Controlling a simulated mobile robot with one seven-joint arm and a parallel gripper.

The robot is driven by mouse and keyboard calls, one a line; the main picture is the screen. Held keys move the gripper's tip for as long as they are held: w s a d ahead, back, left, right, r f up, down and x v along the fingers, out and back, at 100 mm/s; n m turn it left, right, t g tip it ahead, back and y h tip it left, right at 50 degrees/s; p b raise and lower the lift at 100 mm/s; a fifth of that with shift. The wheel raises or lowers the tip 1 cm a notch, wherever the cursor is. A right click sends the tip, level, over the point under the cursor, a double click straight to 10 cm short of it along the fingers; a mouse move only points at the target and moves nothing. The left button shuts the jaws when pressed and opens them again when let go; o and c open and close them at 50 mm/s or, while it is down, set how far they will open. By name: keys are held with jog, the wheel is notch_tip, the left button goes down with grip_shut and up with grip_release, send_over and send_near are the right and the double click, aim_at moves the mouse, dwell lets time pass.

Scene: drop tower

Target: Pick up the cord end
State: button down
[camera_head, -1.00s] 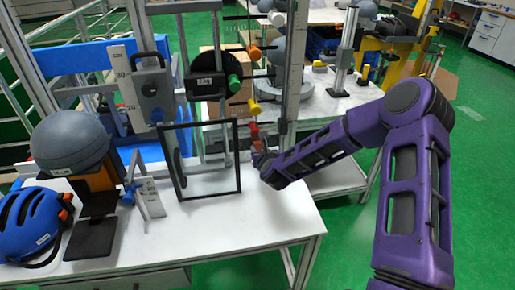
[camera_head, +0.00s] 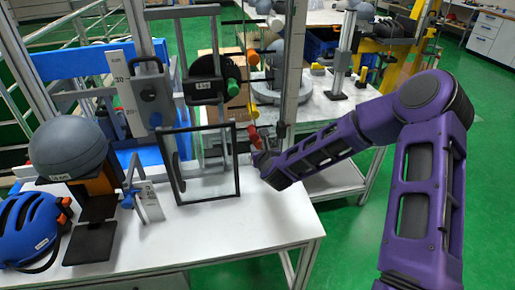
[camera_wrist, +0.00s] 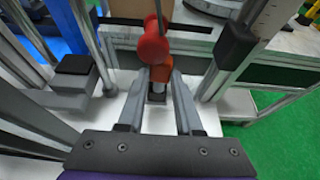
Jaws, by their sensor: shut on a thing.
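The cord end is a red-orange grip (camera_wrist: 153,48) in the wrist view, with a thin dark cord rising from it. My gripper (camera_wrist: 159,82) has its two grey fingers on either side of the lower part of the grip and is shut on it. In the head view the red cord end (camera_head: 253,134) hangs upright beside the metal post, just above my gripper (camera_head: 262,152). The fingertips are small and partly hidden there. A yellow piece (camera_head: 252,110) and an orange piece (camera_head: 253,57) show above it.
A metal post (camera_head: 294,75) stands close right of the cord. A black frame with a clear pane (camera_head: 238,165) stands left of my gripper on the white table (camera_head: 240,222). A blue helmet (camera_head: 28,228) and grey dome (camera_head: 68,147) are at left.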

jog(key=s+f+p+v, duration=0.1)
jog(key=f+p+v, duration=0.2)
jog(key=v, duration=1.3)
jog(key=shift+d, duration=0.2)
jog(key=shift+s, duration=0.1)
